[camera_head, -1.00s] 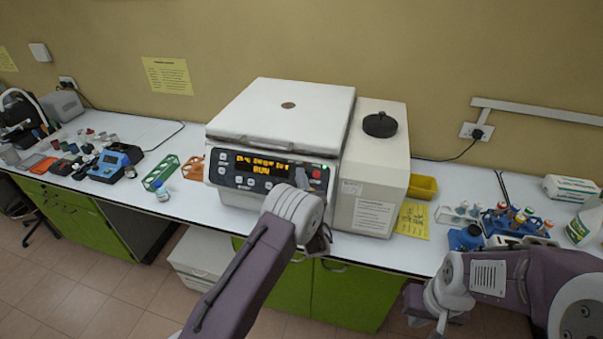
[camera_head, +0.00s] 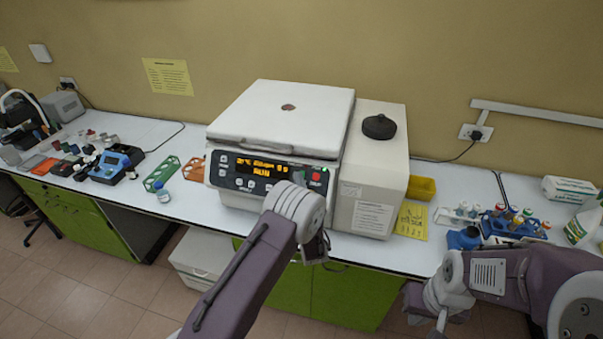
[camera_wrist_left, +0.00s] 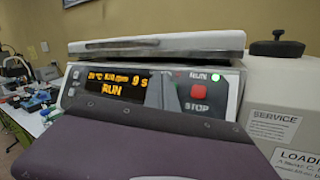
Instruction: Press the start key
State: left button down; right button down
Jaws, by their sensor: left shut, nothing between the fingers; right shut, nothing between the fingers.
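The centrifuge (camera_head: 272,118) stands on the bench with its lid shut. Its front panel has a lit display (camera_wrist_left: 118,84) reading RUN with "9 s", a red STOP key (camera_wrist_left: 198,91) and a green lamp (camera_wrist_left: 215,77) labelled RUN. No start key can be made out; part of the panel left of STOP is covered by my left gripper (camera_wrist_left: 160,90). That gripper is shut and empty, its grey tips in front of the panel; contact cannot be told. My right gripper (camera_head: 440,318) is shut and empty, low at the bench's front edge.
A black knob (camera_head: 379,126) sits on the white side unit right of the lid. A yellow tray (camera_head: 421,188) and a blue tube rack (camera_head: 510,225) stand to the right. Green and orange racks (camera_head: 161,173) and small instruments are at left. The bench strip before the centrifuge is narrow.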

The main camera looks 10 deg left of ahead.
pick_arm(q)
jog(key=s+r, duration=0.1)
jog(key=s+r+p, duration=0.1)
jog(key=s, duration=0.1)
jog(key=shift+p, duration=0.3)
dwell(0.5)
